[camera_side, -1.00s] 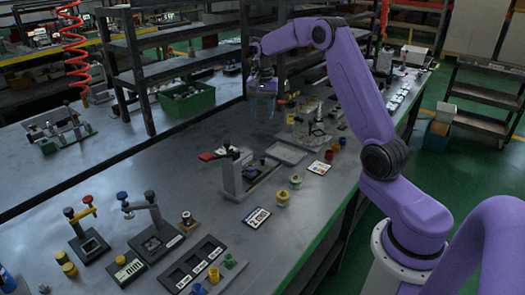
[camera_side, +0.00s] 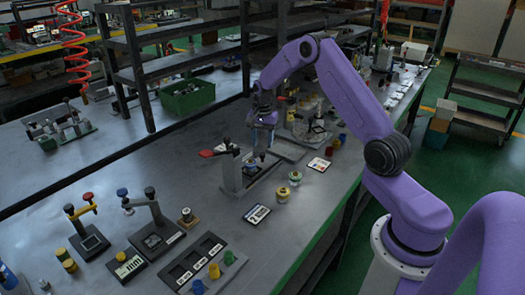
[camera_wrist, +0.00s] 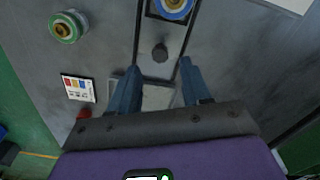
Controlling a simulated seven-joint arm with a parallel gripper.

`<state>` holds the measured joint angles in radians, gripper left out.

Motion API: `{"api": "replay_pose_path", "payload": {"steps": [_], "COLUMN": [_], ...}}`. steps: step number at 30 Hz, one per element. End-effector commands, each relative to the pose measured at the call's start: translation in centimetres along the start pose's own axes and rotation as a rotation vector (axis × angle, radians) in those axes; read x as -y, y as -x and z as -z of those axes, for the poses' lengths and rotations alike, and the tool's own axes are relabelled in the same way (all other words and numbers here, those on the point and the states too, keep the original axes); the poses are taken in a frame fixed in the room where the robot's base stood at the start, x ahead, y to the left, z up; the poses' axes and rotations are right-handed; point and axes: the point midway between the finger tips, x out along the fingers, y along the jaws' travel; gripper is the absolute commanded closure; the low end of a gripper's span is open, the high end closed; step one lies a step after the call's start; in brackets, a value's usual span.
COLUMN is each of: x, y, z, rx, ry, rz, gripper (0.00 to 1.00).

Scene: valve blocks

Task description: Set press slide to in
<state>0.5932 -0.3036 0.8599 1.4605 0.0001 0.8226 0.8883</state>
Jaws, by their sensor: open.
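The press (camera_side: 231,176) is a grey upright frame with a red-tipped lever (camera_side: 212,153). Its slide track (camera_side: 262,172) runs along the bench from the frame's foot toward the back right. In the wrist view a dark round knob (camera_wrist: 160,53) stands on the track, and a blue-and-white ring-shaped piece (camera_wrist: 172,7) is at the top edge. My gripper (camera_side: 262,143) is low over the track's far end. Its blue fingers (camera_wrist: 158,82) are spread and empty, with the knob ahead of their tips, roughly centred between them. Finger height above the knob is unclear.
A grey tray (camera_side: 288,151) lies just behind the gripper. A coloured card (camera_side: 318,164) and yellow-green round pieces (camera_side: 283,194) lie to the right of the press. Other fixtures (camera_side: 150,238) stand at front left. A shelf post (camera_side: 243,60) rises behind.

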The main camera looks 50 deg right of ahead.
Motion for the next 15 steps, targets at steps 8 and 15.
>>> {"api": "replay_pose_path", "payload": {"steps": [8,15], "x": [0.0,0.0], "y": [-3.7,-4.5], "z": [0.0,0.1], "rx": [0.0,-0.001], "ry": [0.001,0.0], "rz": [0.0,0.001], "gripper": [0.52,0.52]}}
